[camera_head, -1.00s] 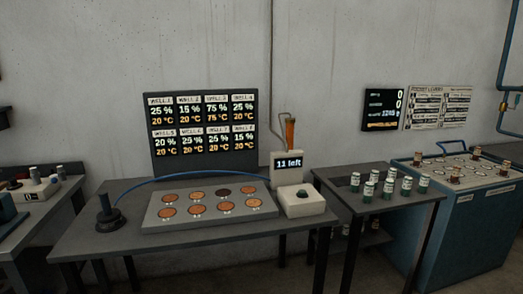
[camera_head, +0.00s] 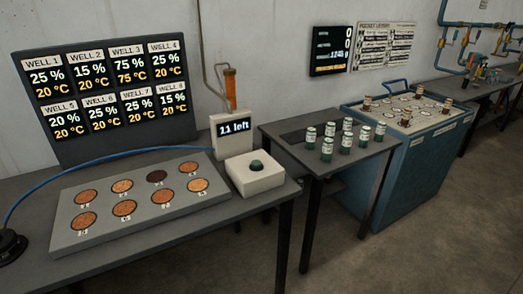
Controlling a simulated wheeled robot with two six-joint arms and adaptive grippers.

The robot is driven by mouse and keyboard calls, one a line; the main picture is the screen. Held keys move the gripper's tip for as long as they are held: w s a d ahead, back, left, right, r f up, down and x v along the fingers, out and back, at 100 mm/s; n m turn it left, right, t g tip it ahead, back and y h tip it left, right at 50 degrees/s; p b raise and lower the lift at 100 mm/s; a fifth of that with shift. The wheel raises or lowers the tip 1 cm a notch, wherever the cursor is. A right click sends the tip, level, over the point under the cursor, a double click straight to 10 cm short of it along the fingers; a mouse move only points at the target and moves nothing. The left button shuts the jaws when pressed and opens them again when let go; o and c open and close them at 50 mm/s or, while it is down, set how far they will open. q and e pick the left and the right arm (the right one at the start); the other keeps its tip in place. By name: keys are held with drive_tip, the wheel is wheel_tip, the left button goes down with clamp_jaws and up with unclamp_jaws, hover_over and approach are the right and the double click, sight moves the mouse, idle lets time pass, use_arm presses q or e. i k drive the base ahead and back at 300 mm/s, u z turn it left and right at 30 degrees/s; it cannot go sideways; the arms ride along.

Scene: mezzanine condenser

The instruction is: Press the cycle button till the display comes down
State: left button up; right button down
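The cycle button is a dark green round knob (camera_head: 257,166) on top of a cream box (camera_head: 254,180) at the right end of the dark table. Just behind it stands a small display (camera_head: 233,127) that reads "11 left". The large well board (camera_head: 106,92) behind the table lists percentages and temperatures for its wells; WELL 3 reads 75 % and 75 °C, the other wells 20 °C. A grey block (camera_head: 139,205) with several round wells lies to the left of the button box. Neither of my grippers shows in the view.
A dark side table (camera_head: 327,166) with several small green jars stands to the right, with a gap between the tables. Beyond it is a blue cabinet (camera_head: 412,165). A blue hose (camera_head: 98,161) runs across the table behind the wells. Open floor (camera_head: 450,230) lies at the right.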

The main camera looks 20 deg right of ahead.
sight(256, 165)
drive_tip(key=u, duration=0.2)
drive_tip(key=i, duration=0.85)
drive_tip(key=u, duration=0.3)
